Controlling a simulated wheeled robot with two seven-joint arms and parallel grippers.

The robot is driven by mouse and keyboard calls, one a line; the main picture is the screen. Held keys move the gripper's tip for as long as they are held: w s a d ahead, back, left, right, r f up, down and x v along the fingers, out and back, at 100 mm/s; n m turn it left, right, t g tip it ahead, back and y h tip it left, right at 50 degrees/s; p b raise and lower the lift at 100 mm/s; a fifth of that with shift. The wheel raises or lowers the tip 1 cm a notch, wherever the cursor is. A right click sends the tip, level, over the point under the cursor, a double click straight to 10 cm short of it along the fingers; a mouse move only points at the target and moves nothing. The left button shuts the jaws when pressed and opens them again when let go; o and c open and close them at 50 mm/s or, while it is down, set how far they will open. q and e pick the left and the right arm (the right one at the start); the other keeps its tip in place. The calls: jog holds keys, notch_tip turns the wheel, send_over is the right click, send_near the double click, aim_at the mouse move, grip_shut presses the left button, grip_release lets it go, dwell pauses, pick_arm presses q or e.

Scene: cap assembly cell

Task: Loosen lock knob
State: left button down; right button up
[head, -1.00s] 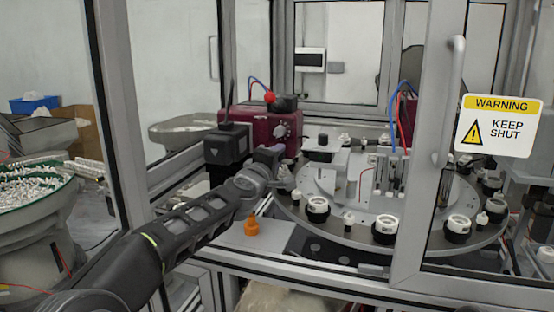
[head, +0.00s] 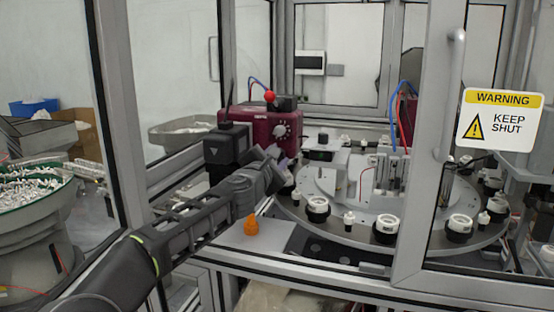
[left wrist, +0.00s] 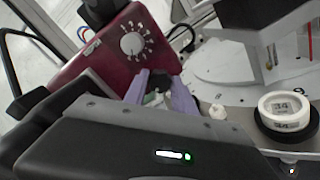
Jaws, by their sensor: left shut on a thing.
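My left gripper (head: 282,164) reaches into the cell just below the front of the maroon unit (head: 274,130). In the left wrist view its two lavender fingers (left wrist: 160,84) are shut on a small dark part (left wrist: 163,87) under the maroon unit's lower edge. This part looks like the lock knob, but the fingers and wrist hide most of it. My right gripper is not in view.
A round turntable (head: 335,245) with black and white cap holders (head: 318,208) lies right of the gripper. A small orange part (head: 251,225) sits on the front plate below my arm. A door frame with a warning sign (head: 501,120) stands at the right.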

pick_arm(q)
jog(key=shift+f+n, duration=0.1)
jog(key=shift+n, duration=0.8)
jog(key=c, duration=1)
grip_release()
jog(key=shift+c, duration=0.2)
jog(key=shift+a, duration=0.1)
